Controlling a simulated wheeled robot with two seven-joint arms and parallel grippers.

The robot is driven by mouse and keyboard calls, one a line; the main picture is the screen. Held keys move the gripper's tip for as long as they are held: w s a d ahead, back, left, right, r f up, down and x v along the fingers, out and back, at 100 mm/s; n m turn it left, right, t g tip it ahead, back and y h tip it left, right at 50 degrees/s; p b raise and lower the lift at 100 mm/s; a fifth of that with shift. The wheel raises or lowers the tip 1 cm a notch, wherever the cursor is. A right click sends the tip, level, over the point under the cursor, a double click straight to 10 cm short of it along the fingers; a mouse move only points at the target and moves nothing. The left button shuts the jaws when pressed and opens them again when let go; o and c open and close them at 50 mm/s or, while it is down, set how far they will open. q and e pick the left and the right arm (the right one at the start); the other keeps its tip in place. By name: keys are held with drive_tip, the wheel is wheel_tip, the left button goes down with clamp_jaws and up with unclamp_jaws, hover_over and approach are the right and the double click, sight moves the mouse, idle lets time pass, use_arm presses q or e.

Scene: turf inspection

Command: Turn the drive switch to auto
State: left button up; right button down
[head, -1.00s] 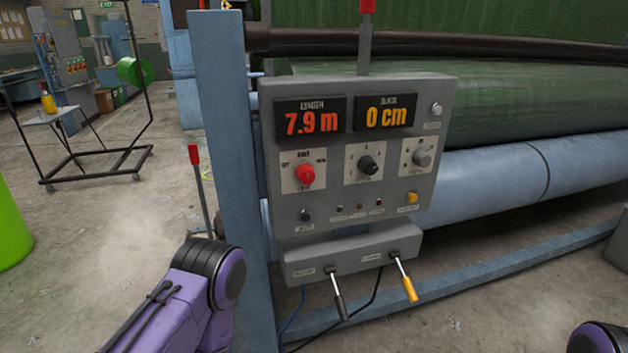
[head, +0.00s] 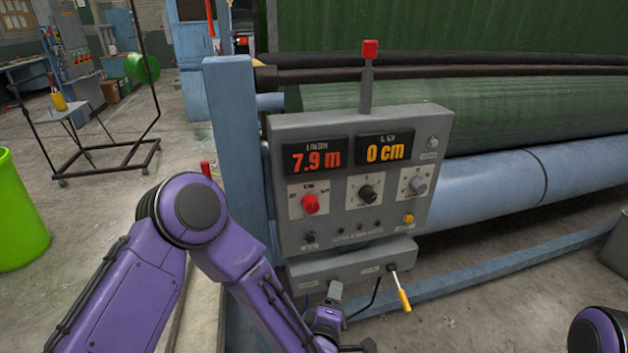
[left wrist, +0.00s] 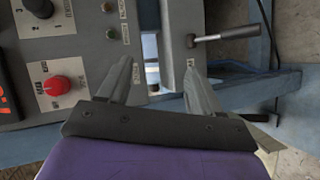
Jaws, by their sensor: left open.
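The grey control panel (head: 345,212) faces me and carries a red knob (head: 310,203), a black knob (head: 367,193) and a grey knob (head: 417,186). The labels are too small to read, so I cannot tell which is the drive switch. In the left wrist view the red knob (left wrist: 57,85) is left of my gripper and the black knob (left wrist: 32,12) is at the upper left. My left gripper (left wrist: 157,78) is open and empty, its fingers apart from the knobs. In the head view it is low at the panel's lower box, partly hidden by my arm. My right gripper is out of view.
A dark-handled lever (left wrist: 228,34) sticks out near my left gripper, and a yellow-handled lever (head: 401,290) hangs to its right. A blue post (head: 238,150) stands left of the panel. A blue rail (head: 500,265) runs low at right.

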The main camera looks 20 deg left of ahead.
sight(313, 207)
use_arm(q)
drive_tip(key=w+r+n+t+y, duration=0.1)
drive_tip(key=w+r+n+y, duration=0.15)
drive_tip(key=r+n, duration=0.5)
drive_tip(key=w+r+n+t+y, duration=0.1)
drive_tip(key=w+r+n+y, duration=0.15)
drive_tip(key=r+n, duration=0.5)
drive_tip(key=w+a+n+y+p, duration=0.1)
drive_tip(key=w+a+n, duration=0.1)
drive_tip(key=w+a+r+n+y+p, duration=0.1)
drive_tip(key=w+a+n+p, duration=0.1)
drive_tip(key=a, duration=0.1)
drive_tip(key=w+a+n+g+y+p, duration=0.1)
drive_tip(key=w+a+n, duration=0.1)
drive_tip(key=a, duration=0.1)
drive_tip(key=shift+w+a+r+y+p, duration=0.1)
drive_tip(key=shift+w+r+y+p, duration=0.1)
drive_tip(key=shift+w+y+p, duration=0.1)
drive_tip(key=shift+w+a+f, duration=0.1)
drive_tip(key=shift+w+a, duration=0.05)
drive_tip(key=shift+w, duration=0.15)
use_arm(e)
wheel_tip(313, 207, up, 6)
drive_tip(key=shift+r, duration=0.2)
use_arm(q)
drive_tip(key=c, duration=1.1)
